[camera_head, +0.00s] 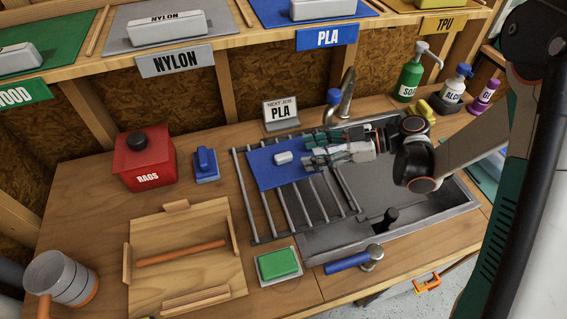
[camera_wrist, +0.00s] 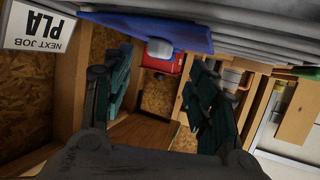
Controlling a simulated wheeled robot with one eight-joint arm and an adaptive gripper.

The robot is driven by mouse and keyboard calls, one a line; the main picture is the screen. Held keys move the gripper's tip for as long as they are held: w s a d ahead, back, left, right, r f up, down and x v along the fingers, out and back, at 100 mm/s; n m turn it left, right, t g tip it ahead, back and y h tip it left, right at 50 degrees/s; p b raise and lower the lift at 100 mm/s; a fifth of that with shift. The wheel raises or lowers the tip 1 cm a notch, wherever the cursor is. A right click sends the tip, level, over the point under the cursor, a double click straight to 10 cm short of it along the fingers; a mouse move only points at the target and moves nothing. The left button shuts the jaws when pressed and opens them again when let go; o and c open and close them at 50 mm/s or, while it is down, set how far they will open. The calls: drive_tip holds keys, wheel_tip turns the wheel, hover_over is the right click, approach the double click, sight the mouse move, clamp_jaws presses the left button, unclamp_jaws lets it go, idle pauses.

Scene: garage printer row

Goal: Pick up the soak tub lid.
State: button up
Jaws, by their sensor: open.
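A flat blue panel with a small white knob, which looks like the soak tub lid (camera_head: 265,172), lies on the metal rack bars left of the sink. In the wrist view the lid (camera_wrist: 145,28) spans the top, with its white knob (camera_wrist: 160,49) pointing between my fingers. My gripper (camera_head: 307,150) reaches in from the right, roughly level, with its fingertips just right of the knob. It is open and empty; in the wrist view its two green fingers (camera_wrist: 158,72) stand apart on either side of the knob. Part of the lid's right side is hidden by the gripper.
The rack bars (camera_head: 270,212) run beside the grey sink (camera_head: 430,215). A faucet (camera_head: 347,95) and a PLA sign (camera_head: 281,113) stand behind. A red rags bin (camera_head: 146,163), blue brush (camera_head: 206,165), green sponge (camera_head: 278,263) and wooden tray (camera_head: 165,285) surround the left side.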

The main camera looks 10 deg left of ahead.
sight(285, 154)
drive_tip(key=shift+b+x, duration=1.05)
drive_tip(key=shift+x, duration=2)
drive_tip(key=shift+w+r, duration=0.1)
drive_tip(key=shift+r, duration=0.15)
clamp_jaws()
